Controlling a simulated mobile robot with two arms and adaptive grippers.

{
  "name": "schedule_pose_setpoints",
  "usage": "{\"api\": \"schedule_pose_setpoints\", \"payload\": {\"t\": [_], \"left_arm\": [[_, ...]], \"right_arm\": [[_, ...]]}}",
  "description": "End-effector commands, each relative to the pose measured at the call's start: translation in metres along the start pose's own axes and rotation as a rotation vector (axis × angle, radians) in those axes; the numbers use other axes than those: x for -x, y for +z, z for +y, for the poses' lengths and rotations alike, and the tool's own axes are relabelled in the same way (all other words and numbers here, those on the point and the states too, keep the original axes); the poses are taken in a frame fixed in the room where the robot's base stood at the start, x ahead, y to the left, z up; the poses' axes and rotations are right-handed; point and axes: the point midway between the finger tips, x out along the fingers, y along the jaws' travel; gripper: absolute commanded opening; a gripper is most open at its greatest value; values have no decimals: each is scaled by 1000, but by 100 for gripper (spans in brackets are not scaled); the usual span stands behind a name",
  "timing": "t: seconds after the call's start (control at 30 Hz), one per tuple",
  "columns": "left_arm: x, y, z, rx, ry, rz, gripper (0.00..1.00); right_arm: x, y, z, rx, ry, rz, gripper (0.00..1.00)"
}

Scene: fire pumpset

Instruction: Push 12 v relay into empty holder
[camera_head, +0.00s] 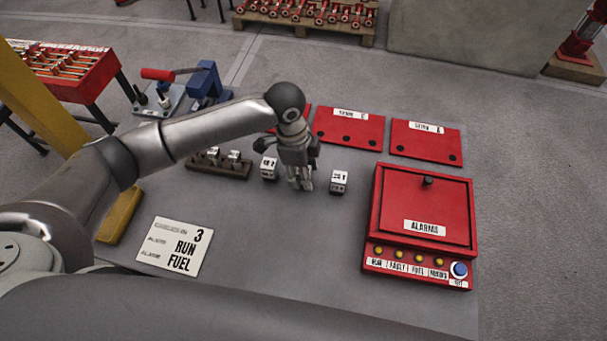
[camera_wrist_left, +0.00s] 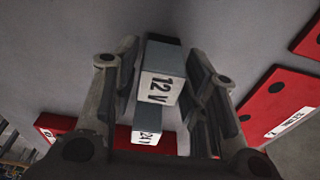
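The 12 V relay (camera_wrist_left: 160,88), a small grey block with a white label, sits between the fingers of my left gripper (camera_wrist_left: 163,65) in the wrist view. A 24 V relay (camera_wrist_left: 147,132) shows behind the 12 V one. A dark holder strip (camera_head: 218,169) carries relays. My right gripper is out of view.
The red alarm box (camera_head: 422,212) stands at the right of the table (camera_head: 300,240). Red panels (camera_head: 350,128) lie along the back. A RUN FUEL card (camera_head: 175,247) lies front left. A blue vise (camera_head: 207,82) stands behind the holder. The front middle is clear.

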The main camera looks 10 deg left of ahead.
Motion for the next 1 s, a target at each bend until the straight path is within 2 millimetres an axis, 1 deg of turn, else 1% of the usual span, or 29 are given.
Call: {"api": "schedule_pose_setpoints", "payload": {"t": [0.03,0.2,0.23,0.47,0.63,0.73,0.8,0.87,1.0], "left_arm": [[0,0,0,0,0,0,29],[0,0,0,0,0,0,7],[1,0,0,0,-1,1,5],[1,0,0,0,-1,1,5],[10,-2,-1,-1,-2,3,5],[21,-4,-1,-3,-4,3,5],[33,-6,-1,-2,-4,4,5],[44,1,7,-1,-2,1,5],[78,14,27,-2,-5,0,5]], "right_arm": [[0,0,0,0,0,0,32],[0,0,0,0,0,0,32],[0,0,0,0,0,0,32],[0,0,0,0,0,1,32],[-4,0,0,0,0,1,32],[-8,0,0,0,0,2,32],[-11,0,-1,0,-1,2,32],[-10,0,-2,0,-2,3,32],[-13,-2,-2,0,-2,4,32]]}}
